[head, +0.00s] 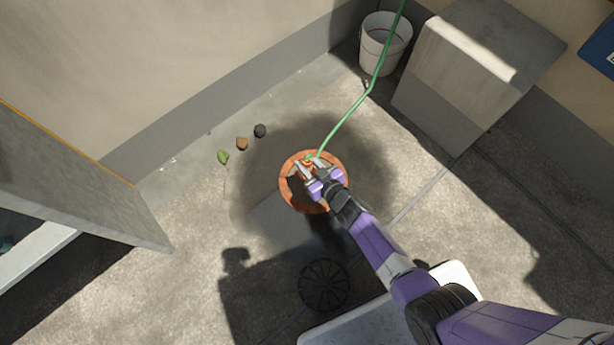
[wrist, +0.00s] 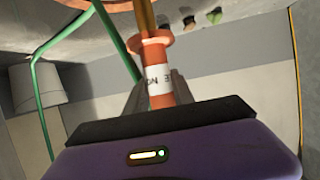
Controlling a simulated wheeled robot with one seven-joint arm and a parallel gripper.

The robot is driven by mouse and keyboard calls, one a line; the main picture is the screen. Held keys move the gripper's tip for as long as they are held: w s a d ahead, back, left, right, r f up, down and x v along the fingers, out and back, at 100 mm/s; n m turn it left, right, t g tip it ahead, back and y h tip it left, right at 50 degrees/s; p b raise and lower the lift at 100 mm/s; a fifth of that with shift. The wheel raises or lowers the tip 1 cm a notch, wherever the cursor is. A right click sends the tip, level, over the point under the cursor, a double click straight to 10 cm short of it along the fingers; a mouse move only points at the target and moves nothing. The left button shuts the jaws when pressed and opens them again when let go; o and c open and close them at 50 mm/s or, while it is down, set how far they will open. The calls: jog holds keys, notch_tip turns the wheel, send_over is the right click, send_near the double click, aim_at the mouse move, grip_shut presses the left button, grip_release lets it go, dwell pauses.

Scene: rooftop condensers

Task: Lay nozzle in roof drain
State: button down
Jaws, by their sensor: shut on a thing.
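The orange nozzle (wrist: 154,60) has a flared collar and a white band with dark lettering. My gripper (wrist: 158,88) is shut on it at the white band in the wrist view. In the head view my gripper (head: 314,172) is over the round roof drain (head: 287,192), which has an orange rim and a dark opening. The nozzle's orange end (head: 308,160) shows at the fingertips there. A green hose (head: 345,122) runs from it up past the bucket. Whether the nozzle touches the drain cannot be told.
A dark round grate (head: 324,285) lies on the roof below the drain. A leaf (head: 223,157), a brown stone (head: 242,143) and a dark stone (head: 260,131) lie up-left. A white bucket (head: 384,45) and a grey box (head: 470,75) stand at the upper right.

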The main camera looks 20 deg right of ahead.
jog(key=shift+f+b, duration=2.55)
jog(key=shift+f, duration=1.1)
jog(key=shift+f, duration=0.15)
jog(key=c, duration=1.1)
grip_release()
jog(key=shift+s+r, duration=0.15)
jog(key=shift+r, duration=0.25)
jog(key=shift+p+v, duration=3.05)
jog(key=shift+v, duration=2.75)
